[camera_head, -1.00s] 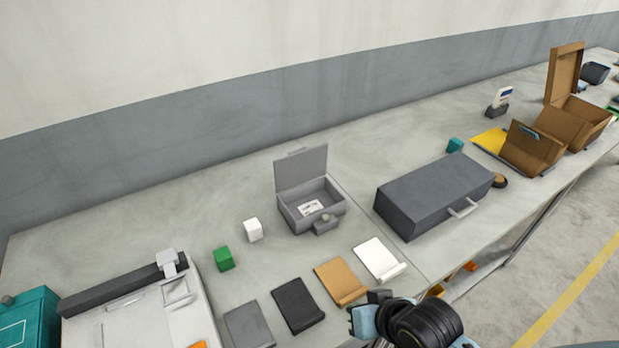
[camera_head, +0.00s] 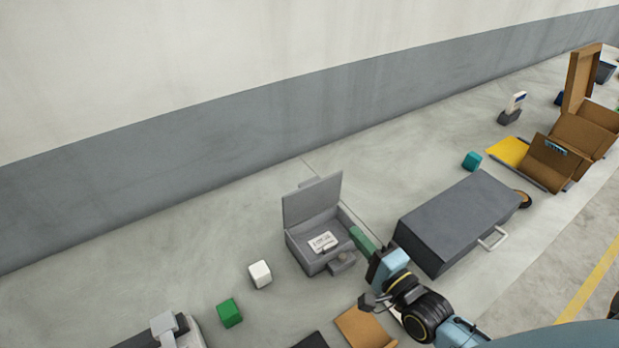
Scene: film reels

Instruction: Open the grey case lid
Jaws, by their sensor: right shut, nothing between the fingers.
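A small grey case (camera_head: 304,262) stands on the bench in the middle of the view. Its lid (camera_head: 312,199) stands raised at the back, tilted up from the box. A white label or card (camera_head: 323,243) lies inside, and a latch-like block (camera_head: 342,262) is at the front. My right gripper (camera_head: 357,234) is shut and empty, its green-tipped end close by the right wall of the case. I cannot tell whether it touches the wall. My left gripper is not in view.
A closed dark grey case (camera_head: 458,215) with a handle (camera_head: 493,238) stands to the right of my right arm. A white cube (camera_head: 260,274) and a green cube (camera_head: 229,312) are on the left. Open brown boxes (camera_head: 584,133) stand far right.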

